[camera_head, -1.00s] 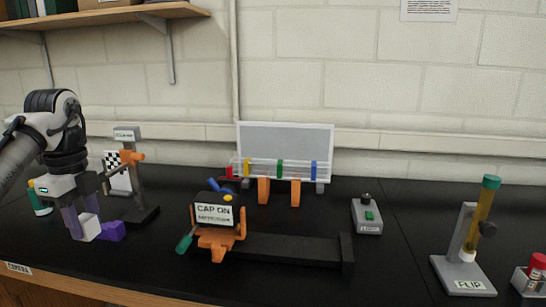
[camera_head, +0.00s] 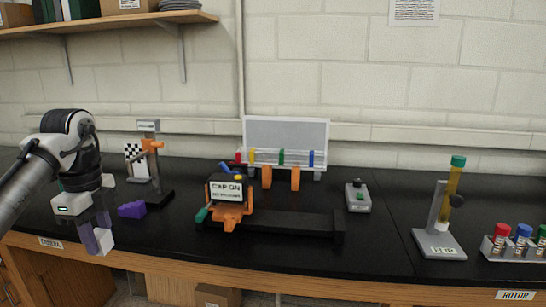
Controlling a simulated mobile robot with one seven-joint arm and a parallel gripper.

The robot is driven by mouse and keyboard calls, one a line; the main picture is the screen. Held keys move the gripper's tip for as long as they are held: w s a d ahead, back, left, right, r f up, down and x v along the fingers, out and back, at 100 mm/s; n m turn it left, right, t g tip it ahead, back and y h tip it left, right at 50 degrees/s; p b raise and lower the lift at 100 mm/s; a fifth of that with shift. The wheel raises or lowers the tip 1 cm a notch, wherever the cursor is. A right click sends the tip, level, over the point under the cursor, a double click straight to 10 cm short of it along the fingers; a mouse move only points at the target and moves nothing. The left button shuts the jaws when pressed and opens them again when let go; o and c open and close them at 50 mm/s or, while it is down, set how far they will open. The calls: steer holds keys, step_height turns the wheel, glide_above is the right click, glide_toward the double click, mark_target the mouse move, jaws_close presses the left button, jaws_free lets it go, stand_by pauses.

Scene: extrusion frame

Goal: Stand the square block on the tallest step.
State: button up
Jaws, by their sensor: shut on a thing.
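My gripper (camera_head: 96,238) is at the lower left, pointing down, shut on a small white square block (camera_head: 104,244). One finger hides part of the block, and its lower end shows near the bench's front edge. A purple stepped piece (camera_head: 131,210) lies on the black bench to the right of and behind my gripper, apart from the block. It is small in the view, and I cannot tell clearly which of its steps is tallest.
A grey stand with an orange clamp (camera_head: 152,146) rises behind the purple piece. An orange and black fixture labelled "CAP ON" (camera_head: 228,195) stands to the right. A grey switch box (camera_head: 358,197) and a tilted-tube stand (camera_head: 440,240) are farther right.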

steer(key=w+d+f+n, duration=0.1)
steer(key=d+f+n, duration=0.5)
steer(key=d+f, duration=0.6)
steer(key=w+d+f+n, duration=0.1)
steer(key=d+f+n, duration=0.5)
steer(key=f, duration=2.1)
steer(key=w+d+f+n+b, duration=0.1)
steer(key=d+f+n, duration=0.4)
steer(key=d+f, duration=1.4)
steer(key=shift+w+f+n, duration=0.3)
steer(key=shift+f+n, duration=0.05)
steer(key=shift+n, duration=0.05)
steer(key=shift+a, duration=0.1)
steer(key=shift+d+r, duration=0.1)
steer(key=shift+d, duration=0.1)
steer(key=shift+a, duration=0.15)
